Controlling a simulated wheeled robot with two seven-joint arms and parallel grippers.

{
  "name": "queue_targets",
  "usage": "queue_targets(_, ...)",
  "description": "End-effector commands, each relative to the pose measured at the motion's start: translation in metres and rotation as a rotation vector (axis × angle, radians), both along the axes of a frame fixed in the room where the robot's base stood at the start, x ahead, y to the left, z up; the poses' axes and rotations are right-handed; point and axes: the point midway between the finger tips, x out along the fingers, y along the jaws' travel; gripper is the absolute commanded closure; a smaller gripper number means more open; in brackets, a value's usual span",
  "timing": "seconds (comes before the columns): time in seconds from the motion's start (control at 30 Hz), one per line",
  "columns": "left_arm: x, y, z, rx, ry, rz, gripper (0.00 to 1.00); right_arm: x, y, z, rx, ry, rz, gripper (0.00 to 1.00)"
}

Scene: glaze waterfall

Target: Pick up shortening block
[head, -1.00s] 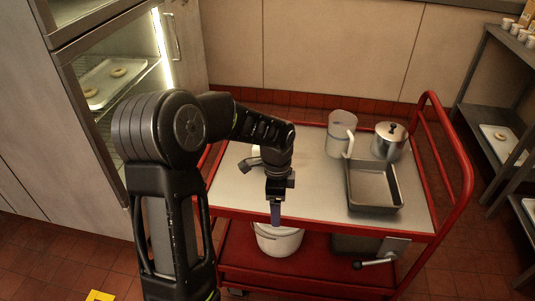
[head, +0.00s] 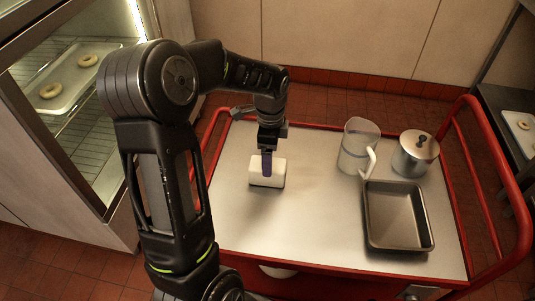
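The shortening block (head: 278,174) is a small white block lying on the left part of the cart's metal top (head: 300,225). My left gripper (head: 267,166) points down at the block, with its dark finger overlapping the block's middle in the head view. I see the fingers nearly edge-on, so I cannot tell whether they are open or closed on the block. The block appears to rest on the cart top. My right gripper is not in view.
A clear pitcher (head: 356,148), a lidded metal pot (head: 415,153) and an empty dark baking pan (head: 398,218) stand on the cart's right side. Red rails (head: 482,185) edge the cart. A lit cabinet with a doughnut tray (head: 68,88) is at left. The cart's front middle is clear.

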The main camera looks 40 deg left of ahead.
Motion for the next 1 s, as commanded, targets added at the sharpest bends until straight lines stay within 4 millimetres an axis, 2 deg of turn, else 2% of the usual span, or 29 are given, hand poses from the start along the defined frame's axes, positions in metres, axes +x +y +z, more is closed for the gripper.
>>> queue_targets(0.43, 0.000, 0.000, -0.001, 0.000, 0.001, 0.000, 0.18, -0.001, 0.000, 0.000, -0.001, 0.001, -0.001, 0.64)
queue_targets(0.7, -0.001, 0.000, -0.025, 0.000, 0.002, -0.001, 0.18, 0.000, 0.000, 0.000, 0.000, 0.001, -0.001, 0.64)
queue_targets(1.0, -0.001, 0.000, -0.027, 0.000, 0.000, 0.000, 0.18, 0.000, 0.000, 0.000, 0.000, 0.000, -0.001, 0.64)
